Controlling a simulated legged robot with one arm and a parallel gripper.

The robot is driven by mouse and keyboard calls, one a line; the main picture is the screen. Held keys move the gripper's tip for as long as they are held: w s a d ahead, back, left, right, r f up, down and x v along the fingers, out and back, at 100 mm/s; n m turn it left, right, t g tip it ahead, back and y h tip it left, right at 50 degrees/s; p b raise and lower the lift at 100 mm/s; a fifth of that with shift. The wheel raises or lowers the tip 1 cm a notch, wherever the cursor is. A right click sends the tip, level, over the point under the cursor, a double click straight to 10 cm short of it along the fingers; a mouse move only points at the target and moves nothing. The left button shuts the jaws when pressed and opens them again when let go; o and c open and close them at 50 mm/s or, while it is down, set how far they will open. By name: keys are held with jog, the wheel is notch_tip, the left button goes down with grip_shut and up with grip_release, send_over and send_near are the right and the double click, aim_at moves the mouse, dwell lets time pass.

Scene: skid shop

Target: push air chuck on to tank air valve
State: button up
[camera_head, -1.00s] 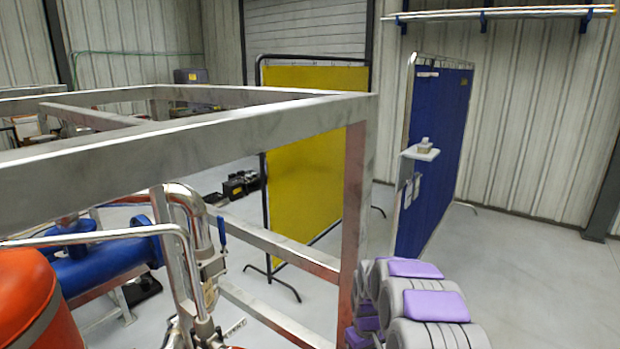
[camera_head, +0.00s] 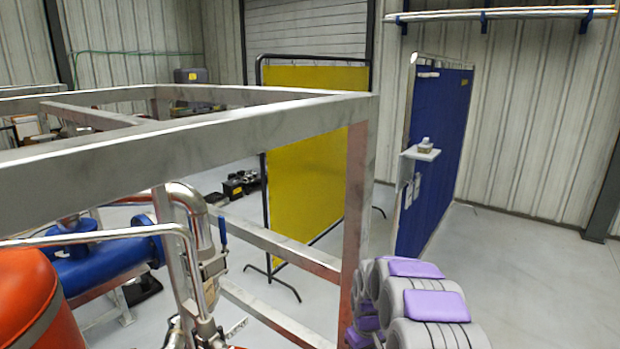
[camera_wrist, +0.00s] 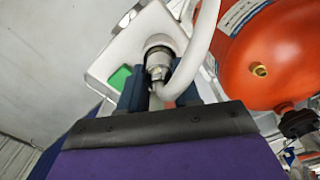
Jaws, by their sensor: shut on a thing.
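In the wrist view my gripper (camera_wrist: 160,88) is shut on the metal air chuck (camera_wrist: 158,61), with one dark blue finger on each side. A white hose (camera_wrist: 205,45) curves up from beside the chuck. The orange tank (camera_wrist: 285,55) is at the right of the wrist view, apart from the gripper. A small brass fitting (camera_wrist: 259,71) sticks out of it; I cannot tell for certain that it is the air valve. The tank (camera_head: 28,305) also shows at the lower left of the head view, with no valve visible there. My gripper is out of the head view.
A white plate with a green patch (camera_wrist: 119,79) lies behind the chuck; I cannot tell whether they touch. A grey metal frame (camera_head: 200,135) crosses the head view, with steel pipes (camera_head: 190,245) below. Yellow (camera_head: 315,150) and blue (camera_head: 435,160) screens stand beyond. Floor at right is clear.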

jog(key=shift+r+p, duration=0.35)
jog(key=shift+r, duration=2.55)
